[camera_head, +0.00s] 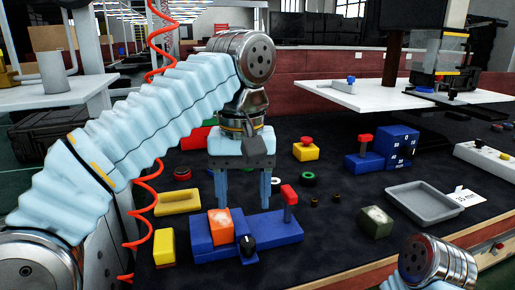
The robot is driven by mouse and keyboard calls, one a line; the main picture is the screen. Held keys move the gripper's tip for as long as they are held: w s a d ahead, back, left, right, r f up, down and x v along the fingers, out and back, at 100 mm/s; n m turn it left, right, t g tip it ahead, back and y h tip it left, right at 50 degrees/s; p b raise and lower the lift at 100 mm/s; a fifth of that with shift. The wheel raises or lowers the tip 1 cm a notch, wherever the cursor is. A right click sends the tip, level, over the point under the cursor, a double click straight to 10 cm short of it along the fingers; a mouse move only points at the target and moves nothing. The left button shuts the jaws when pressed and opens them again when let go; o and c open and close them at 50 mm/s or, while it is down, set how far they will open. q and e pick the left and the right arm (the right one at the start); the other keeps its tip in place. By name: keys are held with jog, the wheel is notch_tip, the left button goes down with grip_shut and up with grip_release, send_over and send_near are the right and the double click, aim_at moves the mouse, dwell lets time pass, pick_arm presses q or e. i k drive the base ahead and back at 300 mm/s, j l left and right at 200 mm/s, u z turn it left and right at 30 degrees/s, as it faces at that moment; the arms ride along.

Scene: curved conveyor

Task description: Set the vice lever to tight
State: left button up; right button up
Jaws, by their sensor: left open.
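A blue fixture (283,231), which looks like the vice, lies on the dark mat in front of me. An orange block (220,226) sits on its left part, a black knob (247,245) is at its front, and a red-topped upright lever (289,196) stands at its right end. My left gripper (243,196) points down just behind this fixture. It is open, its two blue fingers are apart, and nothing shows between them. Only a wrist part of my right arm shows at the bottom right; its gripper is out of view.
A second blue fixture (396,148) with a red-handled lever (365,139) stands at the back right. A grey tray (424,203), a dark green block (376,222), a yellow box (306,152) with a red button, and yellow pieces (178,202) lie around.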

aim_at(291, 197)
jog(key=k, duration=0.9)
